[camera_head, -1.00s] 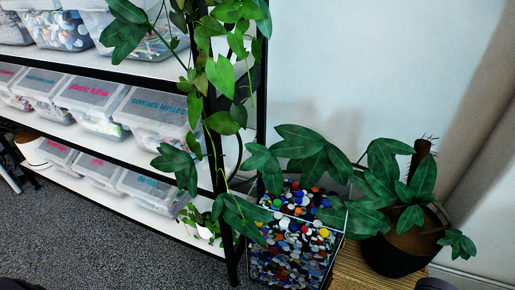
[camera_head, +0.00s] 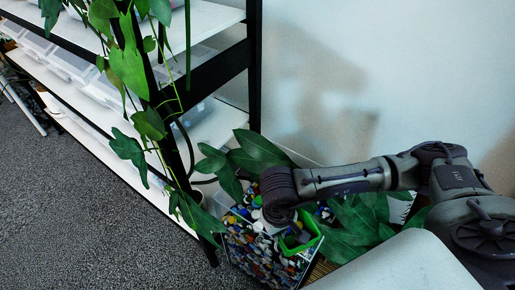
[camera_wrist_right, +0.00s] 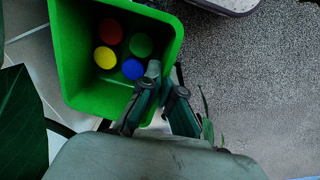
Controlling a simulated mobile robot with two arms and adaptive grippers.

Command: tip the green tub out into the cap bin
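The cap bin (camera_head: 250,256) stands on the floor at the shelf's end in the head view, filled with many coloured caps. My right gripper (camera_wrist_right: 162,92) has one finger inside and one outside the wall of the green tub (camera_wrist_right: 82,75), shut on it. In the wrist view, a red, a yellow, a green and a blue cap lie on the tub's bottom. In the head view the tub (camera_head: 313,237) shows below my right wrist, over the bin's right part. Its exact height and tilt cannot be told. My left gripper is not in view.
The shelf rack (camera_head: 215,128) with clear boxes and a hanging plant (camera_head: 128,60) stands left of the bin. A leafy plant (camera_head: 355,225) is right of it, partly behind my arm. The wall (camera_head: 400,70) is behind. Carpet (camera_head: 90,220) at lower left is clear.

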